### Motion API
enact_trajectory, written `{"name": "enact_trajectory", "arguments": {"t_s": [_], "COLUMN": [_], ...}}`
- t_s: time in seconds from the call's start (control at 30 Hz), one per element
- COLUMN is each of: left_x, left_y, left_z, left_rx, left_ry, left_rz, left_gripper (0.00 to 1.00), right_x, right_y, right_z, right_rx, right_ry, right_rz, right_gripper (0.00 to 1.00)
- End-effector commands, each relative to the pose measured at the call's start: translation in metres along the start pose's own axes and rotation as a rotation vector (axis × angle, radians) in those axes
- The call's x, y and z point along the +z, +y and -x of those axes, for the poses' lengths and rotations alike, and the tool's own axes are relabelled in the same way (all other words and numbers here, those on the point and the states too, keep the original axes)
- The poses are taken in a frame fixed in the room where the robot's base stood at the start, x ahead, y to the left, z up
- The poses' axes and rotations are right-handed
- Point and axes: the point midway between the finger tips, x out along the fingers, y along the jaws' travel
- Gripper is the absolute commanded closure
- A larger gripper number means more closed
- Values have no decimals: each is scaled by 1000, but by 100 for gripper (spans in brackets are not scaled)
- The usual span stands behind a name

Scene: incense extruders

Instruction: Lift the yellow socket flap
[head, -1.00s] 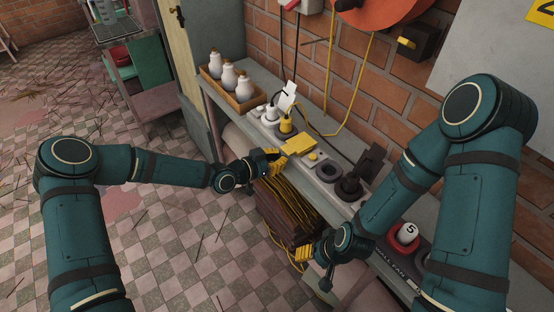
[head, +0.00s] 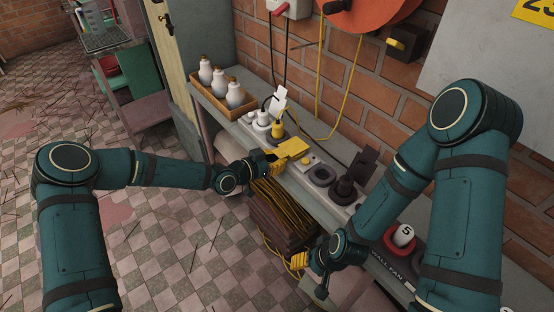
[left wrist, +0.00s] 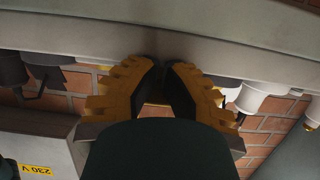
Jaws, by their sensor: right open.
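The yellow socket flap (head: 293,148) is on the grey strip along the shelf in the head view. It looks slightly tilted, but its hinge and underside are hard to make out. My left gripper (head: 273,161) is at the shelf's front edge, its tips right by the flap's near side. Whether they touch it I cannot tell. In the left wrist view, the left gripper's (left wrist: 163,64) yellow-and-black fingers come together at the tips, with nothing clearly held between them. My right gripper (head: 298,260) hangs low in front of the shelf, open, its fingers partly hidden.
A yellow plug (head: 277,128) and white plugs stand left of the flap. A yellow button (head: 306,160) and dark round sockets (head: 322,176) are to its right. A wooden crate (head: 222,92) holds white bottles. A brown stack (head: 282,212) lies below the shelf.

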Motion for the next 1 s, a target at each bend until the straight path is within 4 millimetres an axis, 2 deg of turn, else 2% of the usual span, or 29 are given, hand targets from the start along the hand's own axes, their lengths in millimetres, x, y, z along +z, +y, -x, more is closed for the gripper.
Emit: {"name": "enact_trajectory", "arguments": {"t_s": [0.7,1.0], "left_x": [-32,-35], "left_y": [0,0], "left_z": [6,7], "left_rx": [0,0], "left_ry": [3,3], "left_rz": [-1,-1], "left_gripper": [100,100], "right_x": [-1,-1], "right_y": [-3,-3], "right_z": [9,9], "right_rx": [0,0], "right_ry": [0,0], "right_rz": [0,0], "right_gripper": [43,43]}}
